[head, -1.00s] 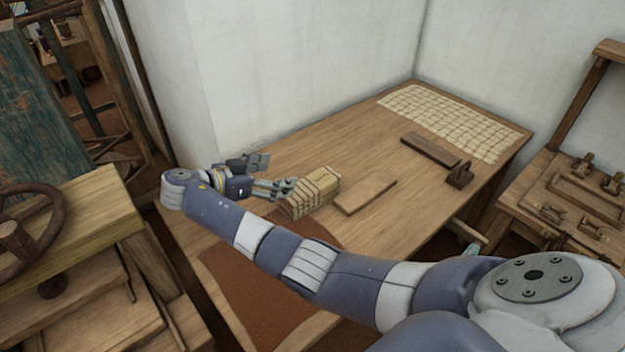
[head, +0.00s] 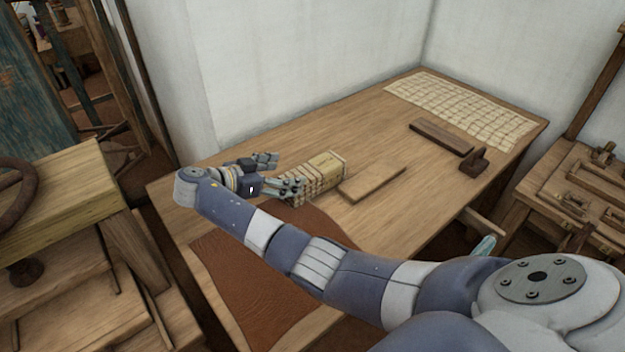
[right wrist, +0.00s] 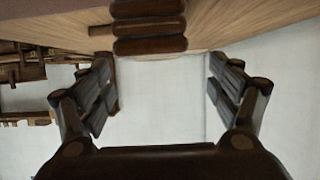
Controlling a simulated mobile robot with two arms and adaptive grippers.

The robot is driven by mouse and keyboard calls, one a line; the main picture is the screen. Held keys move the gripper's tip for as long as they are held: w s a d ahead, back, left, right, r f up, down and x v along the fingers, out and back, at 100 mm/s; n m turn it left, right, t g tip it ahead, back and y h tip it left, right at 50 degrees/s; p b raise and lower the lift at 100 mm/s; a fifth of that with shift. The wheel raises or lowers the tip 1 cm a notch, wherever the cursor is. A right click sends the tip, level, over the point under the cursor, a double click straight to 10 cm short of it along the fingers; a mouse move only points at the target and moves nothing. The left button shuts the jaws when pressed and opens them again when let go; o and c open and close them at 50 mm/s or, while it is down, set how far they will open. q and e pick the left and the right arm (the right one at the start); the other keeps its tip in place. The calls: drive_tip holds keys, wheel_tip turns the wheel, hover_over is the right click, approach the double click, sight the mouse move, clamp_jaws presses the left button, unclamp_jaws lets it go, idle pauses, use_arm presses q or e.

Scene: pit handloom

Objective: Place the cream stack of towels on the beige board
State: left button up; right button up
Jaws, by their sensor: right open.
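The cream stack of towels (head: 326,167), tied with dark cord, lies on the wooden table, left of the beige board (head: 371,182). The two are close together, and the board's top is bare. My right gripper (head: 284,172) is open and empty at the left end of the stack, its fingers spread; one finger overlaps the stack's near left edge in the head view. In the right wrist view the fingers (right wrist: 164,85) stand wide apart, with brown-looking layers, likely the stack's end (right wrist: 149,27), beyond them at the top. My left gripper is not in view.
A dark wooden bar (head: 441,137) and a small dark block (head: 474,161) lie right of the board. A woven cream mat (head: 462,106) covers the table's far corner. A brown cloth (head: 255,275) lies at the near left. White walls stand behind the table.

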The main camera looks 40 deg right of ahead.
sight(311, 170)
drive_tip(key=x, duration=0.4)
drive_tip(key=shift+s+p, duration=0.1)
drive_tip(key=shift+p, duration=0.2)
drive_tip(key=shift+d+p, duration=0.3)
drive_tip(key=shift+d, duration=0.3)
drive_tip(key=x, duration=0.2)
drive_tip(key=p+x, duration=0.1)
drive_tip(key=shift+s+d+f, duration=0.1)
drive_tip(key=shift+s+d, duration=0.15)
drive_tip(key=shift+d, duration=0.1)
drive_tip(key=shift+d+f, duration=0.25)
drive_tip(key=shift+a, duration=0.1)
drive_tip(key=c, duration=1.2)
drive_tip(key=shift+r, duration=0.1)
drive_tip(key=shift+c, duration=0.8)
